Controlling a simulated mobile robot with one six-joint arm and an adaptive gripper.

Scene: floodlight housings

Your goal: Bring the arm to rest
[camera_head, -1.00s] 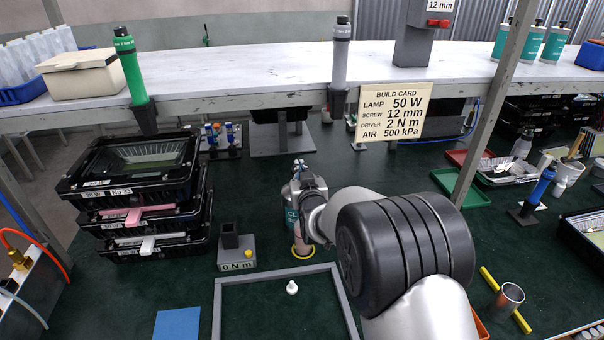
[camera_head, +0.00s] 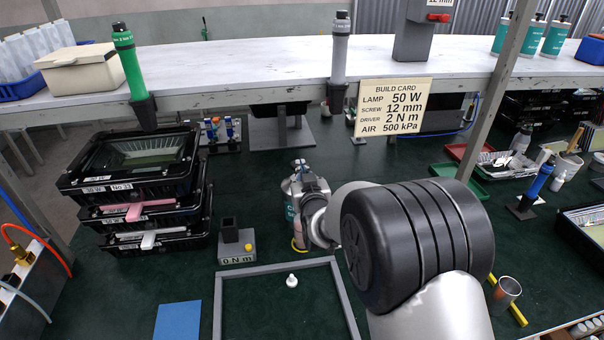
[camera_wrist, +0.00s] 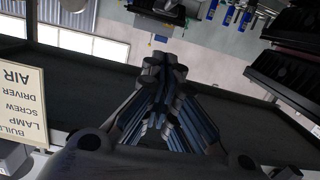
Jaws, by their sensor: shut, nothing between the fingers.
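My gripper (camera_head: 299,167) is in the middle of the head view, at the end of my bent arm, above the dark green bench. In the wrist view my gripper (camera_wrist: 164,66) has its fingertips together with nothing between them. A bottle with a teal label (camera_head: 289,205) stands close behind the gripper and is partly hidden by it. From the head view I cannot tell whether they touch.
A stack of black floodlight housings (camera_head: 133,165) stands at left. A grey torque block (camera_head: 236,248) and a grey-framed tray (camera_head: 218,305) are near the gripper. The white shelf (camera_head: 240,66) with the build card (camera_head: 392,107) crosses behind. Bench left of the gripper is partly clear.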

